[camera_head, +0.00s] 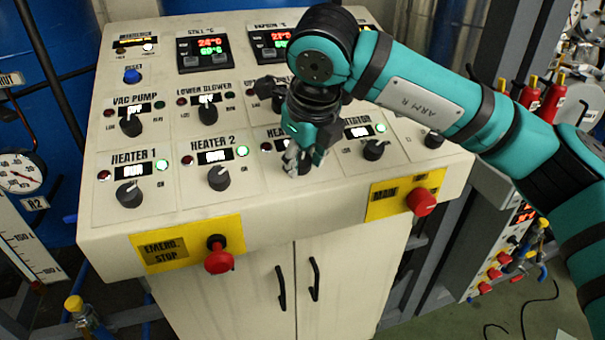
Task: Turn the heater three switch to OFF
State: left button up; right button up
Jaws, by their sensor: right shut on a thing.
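My right gripper (297,163) is down on the control panel (105,210) at the third switch of the front row, right of heater 2. Its fingers are shut on the heater three switch (304,167), a dark knob that they mostly cover. The label above it is mostly hidden behind my gripper, and its display is hidden too. A red lamp (266,146) shows to the left of the gripper. I cannot tell which way the knob points. My left gripper is not in view.
The heater 1 knob (129,194) and heater 2 knob (218,178) stand to the left, both with green lamps lit. Another knob (374,150) is close on the right. A red emergency stop button (218,260) and a red main knob (421,201) stick out from the panel's front.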

jog(key=n+b, duration=0.1)
jog(key=n, duration=0.1)
jog(key=shift+f+n+b, duration=0.1)
jog(key=shift+n+b, duration=0.8)
jog(key=shift+n, duration=0.8)
jog(key=o, duration=1.1)
jog(key=shift+o, duration=0.2)
jog(key=v, duration=1.2)
jog(key=shift+s+d, duration=0.1)
jog(key=shift+d, duration=0.05)
